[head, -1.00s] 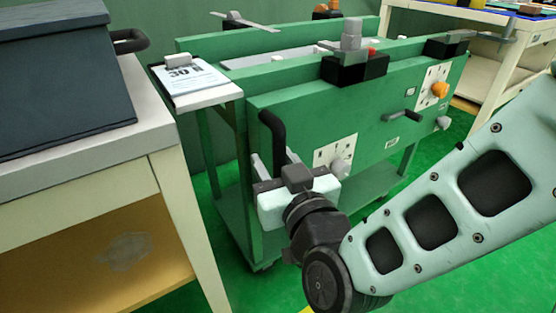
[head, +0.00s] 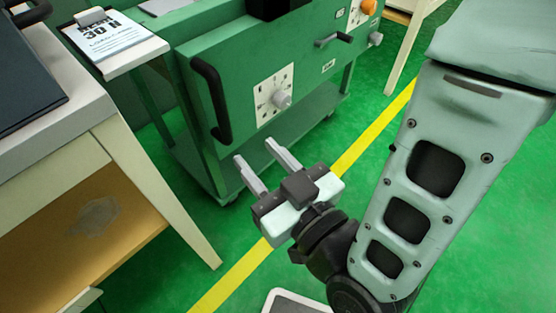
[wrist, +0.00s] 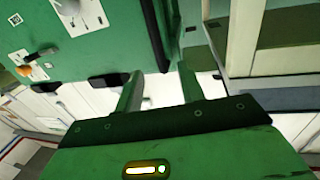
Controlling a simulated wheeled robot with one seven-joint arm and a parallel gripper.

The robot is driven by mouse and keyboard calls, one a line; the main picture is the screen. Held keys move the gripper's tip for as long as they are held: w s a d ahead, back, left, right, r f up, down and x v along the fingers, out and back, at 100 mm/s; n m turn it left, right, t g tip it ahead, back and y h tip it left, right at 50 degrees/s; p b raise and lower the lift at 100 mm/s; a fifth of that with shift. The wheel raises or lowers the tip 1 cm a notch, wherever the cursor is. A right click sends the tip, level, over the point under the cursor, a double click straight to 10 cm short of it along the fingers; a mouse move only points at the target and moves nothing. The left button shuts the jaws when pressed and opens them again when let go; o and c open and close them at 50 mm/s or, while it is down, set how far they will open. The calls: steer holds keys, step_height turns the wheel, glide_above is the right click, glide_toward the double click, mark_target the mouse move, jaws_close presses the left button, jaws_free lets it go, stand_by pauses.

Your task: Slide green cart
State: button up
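The green cart (head: 235,72) stands at the top centre of the head view, with a white dial plate on its side panel. A black upright handle (head: 212,100) is fixed at its left end. My gripper (head: 256,150) is open and empty, just below and right of the handle in the picture, with its two grey fingers pointing toward the cart. In the wrist view, the cart's green panel (wrist: 75,45) fills the upper left. The open fingers (wrist: 160,75) show with nothing between them. The cart's upper part is cut off in the head view.
A cream workbench (head: 75,135) stands close to the cart's left, with a dark box on it. A white sign (head: 110,38) reading "30 N" lies on a small shelf at the cart's end. A yellow floor line (head: 237,276) runs past the cart. Green floor at the right is clear.

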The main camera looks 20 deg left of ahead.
steer(key=shift+p+v, duration=1.85)
steer(key=shift+p, duration=0.7)
steer(key=w+d+r+m+g+h, duration=0.2)
steer(key=w+d+g+h, duration=0.3)
steer(key=w+h, duration=0.2)
steer(key=s+d+r+m+g+h, duration=0.1)
steer(key=s+d+r+g+h, duration=0.2)
steer(key=d, duration=0.6)
steer(key=s+d+r+g+h, duration=0.2)
steer(key=d+r+h, duration=0.15)
steer(key=d, duration=0.45)
step_height(320, 180, up, 32)
steer(key=p, duration=3.2)
steer(key=shift+s+d+m+h, duration=0.3)
steer(key=shift+d+h, duration=0.15)
